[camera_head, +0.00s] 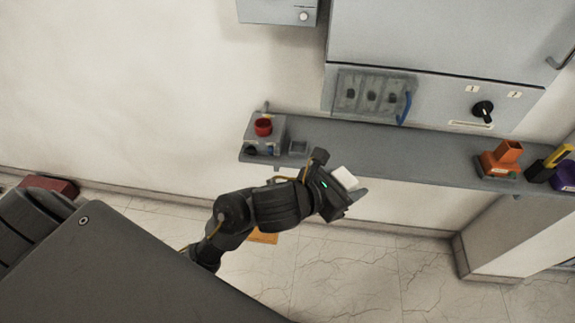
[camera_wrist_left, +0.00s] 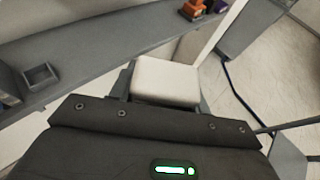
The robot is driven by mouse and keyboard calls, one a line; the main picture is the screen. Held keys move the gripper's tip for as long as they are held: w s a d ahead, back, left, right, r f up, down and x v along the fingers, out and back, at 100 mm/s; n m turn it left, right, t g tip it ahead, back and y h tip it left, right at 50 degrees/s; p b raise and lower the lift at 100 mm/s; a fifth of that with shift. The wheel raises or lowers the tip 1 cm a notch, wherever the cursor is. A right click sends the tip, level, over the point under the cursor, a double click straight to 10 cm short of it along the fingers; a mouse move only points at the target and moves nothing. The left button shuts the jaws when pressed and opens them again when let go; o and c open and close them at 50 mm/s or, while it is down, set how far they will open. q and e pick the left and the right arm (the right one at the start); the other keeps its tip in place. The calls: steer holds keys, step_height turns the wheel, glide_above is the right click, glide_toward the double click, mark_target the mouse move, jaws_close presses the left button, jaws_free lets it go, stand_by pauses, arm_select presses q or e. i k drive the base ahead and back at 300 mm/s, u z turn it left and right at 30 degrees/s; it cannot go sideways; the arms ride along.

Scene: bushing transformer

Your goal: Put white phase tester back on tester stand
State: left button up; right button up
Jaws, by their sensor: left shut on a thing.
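The white phase tester (camera_head: 345,178) is a pale block held in my left gripper (camera_head: 340,180), in front of the shelf's front edge. The left wrist view shows the white tester (camera_wrist_left: 165,82) between the fingers. A small grey open square holder (camera_head: 298,147), which looks like the tester stand, sits empty on the shelf to the left of the gripper. It also shows at the left in the left wrist view (camera_wrist_left: 39,77). My right gripper is not in view.
The grey shelf (camera_head: 400,158) runs along the wall under a cabinet (camera_head: 430,60). A grey box with a red button (camera_head: 263,127) stands beside the square holder. An orange holder (camera_head: 500,160) and a black and yellow tool (camera_head: 550,163) stand at the right. The shelf middle is clear.

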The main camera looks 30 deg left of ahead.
mark_target(298, 151)
steer(key=k, duration=0.15)
steer(key=z, duration=1.9)
steer(key=i, duration=1.2)
steer(key=u, duration=2.55)
steer(key=i, duration=0.5)
steer(key=z, duration=0.05)
